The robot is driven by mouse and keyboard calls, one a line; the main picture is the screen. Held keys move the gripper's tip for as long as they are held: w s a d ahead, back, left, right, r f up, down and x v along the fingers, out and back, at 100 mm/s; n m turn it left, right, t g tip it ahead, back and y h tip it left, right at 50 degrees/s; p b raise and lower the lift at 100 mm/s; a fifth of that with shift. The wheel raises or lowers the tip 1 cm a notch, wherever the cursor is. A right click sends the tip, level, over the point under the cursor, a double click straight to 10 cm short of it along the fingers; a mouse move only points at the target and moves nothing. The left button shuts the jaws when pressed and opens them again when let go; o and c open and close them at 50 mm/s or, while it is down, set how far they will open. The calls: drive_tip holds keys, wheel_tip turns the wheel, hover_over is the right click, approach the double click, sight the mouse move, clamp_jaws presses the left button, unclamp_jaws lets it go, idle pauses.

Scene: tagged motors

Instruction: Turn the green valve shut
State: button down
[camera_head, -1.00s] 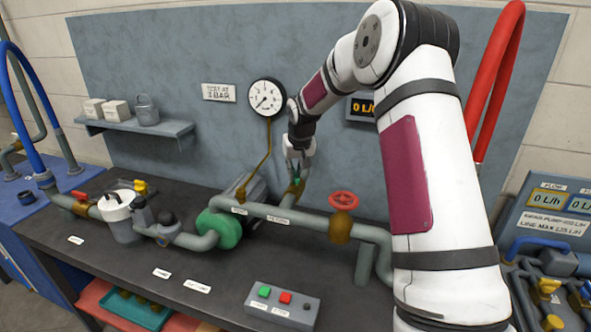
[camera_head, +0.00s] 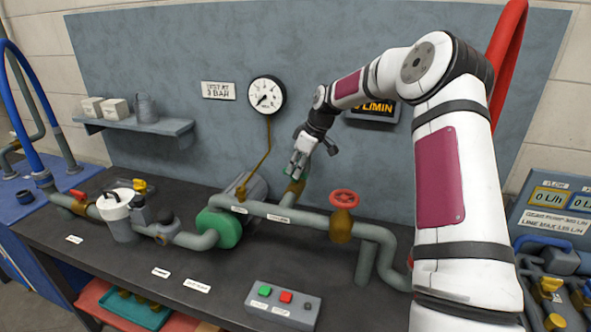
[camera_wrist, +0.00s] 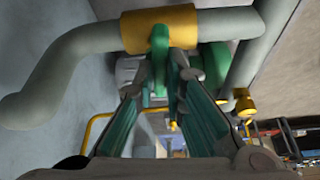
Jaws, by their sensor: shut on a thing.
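The green valve handle (camera_wrist: 159,48) shows in the wrist view, standing out from a brass valve body (camera_wrist: 160,28) on a grey pipe. My gripper (camera_wrist: 166,75) is shut on the green handle, with a finger on each side of it. In the head view my gripper (camera_head: 296,172) is at the brass valve (camera_head: 293,192) behind the long grey pipe. There the fingers mostly hide the green handle.
A red handwheel valve (camera_head: 344,199) stands to the right on the grey pipe. The green pump (camera_head: 219,228) is to the left. A pressure gauge (camera_head: 266,95) with a brass tube is on the back panel. A button box (camera_head: 284,302) sits at the bench front.

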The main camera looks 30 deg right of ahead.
drive_tip(key=shift+f+n, duration=0.15)
drive_tip(key=shift+n, duration=0.55)
drive_tip(key=shift+g+b, duration=0.3)
drive_tip(key=c, duration=1.7)
unclamp_jaws()
drive_tip(key=shift+o, duration=0.2)
drive_tip(key=v, duration=1.2)
drive_tip(key=shift+d, duration=0.2)
